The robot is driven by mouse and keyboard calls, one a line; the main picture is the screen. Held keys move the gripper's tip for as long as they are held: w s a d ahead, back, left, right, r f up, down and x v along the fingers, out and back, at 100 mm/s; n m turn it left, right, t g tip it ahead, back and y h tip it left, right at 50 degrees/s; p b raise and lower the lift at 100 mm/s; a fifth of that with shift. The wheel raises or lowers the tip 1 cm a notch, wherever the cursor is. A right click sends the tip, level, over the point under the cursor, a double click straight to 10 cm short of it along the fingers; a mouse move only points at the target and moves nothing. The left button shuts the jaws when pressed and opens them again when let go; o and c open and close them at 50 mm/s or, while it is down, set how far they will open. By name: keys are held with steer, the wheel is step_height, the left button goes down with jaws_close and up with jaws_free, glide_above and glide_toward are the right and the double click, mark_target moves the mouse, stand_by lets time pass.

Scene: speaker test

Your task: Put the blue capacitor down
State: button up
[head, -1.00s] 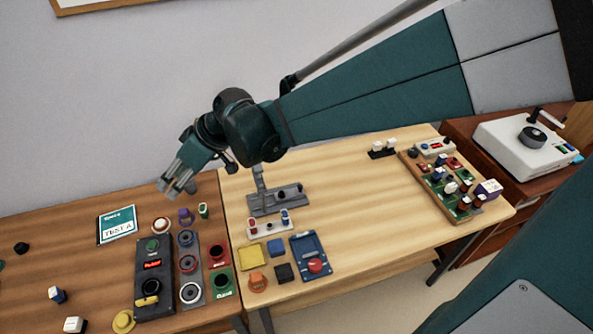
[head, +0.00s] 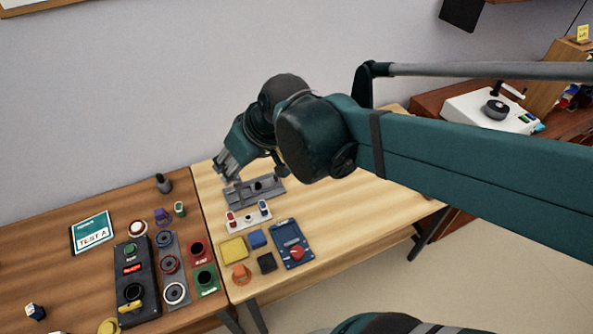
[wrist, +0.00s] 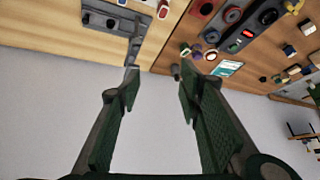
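A small blue-and-white part, likely the blue capacitor (head: 264,207), stands at the right end of a small white holder (head: 248,218) on the light table. A similar red part (head: 231,218) stands at its left end. In the wrist view the blue part (wrist: 122,2) is cut by the top edge. My gripper (head: 228,178) is above the back of the light table, near the left end of a grey fixture (head: 257,189). In the wrist view its fingers (wrist: 157,82) are apart with nothing held between them.
A thin grey post (wrist: 131,74) shows beside one fingertip. Yellow (head: 234,249) and blue (head: 257,238) pads and a blue panel with a red knob (head: 291,244) lie in front of the holder. A dark control box (head: 137,285) stands on the brown table. The light table's right side is clear.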

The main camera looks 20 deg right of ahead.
steer(key=s+d+m+t+h, duration=0.1)
steer(key=s+d+m+h, duration=0.2)
steer(key=s+d, duration=0.5)
steer(key=d+m, duration=0.1)
steer(key=d, duration=0.3)
steer(key=shift+s+d+f, duration=0.15)
steer(key=shift+s+d, duration=0.25)
steer(key=shift+f, duration=0.1)
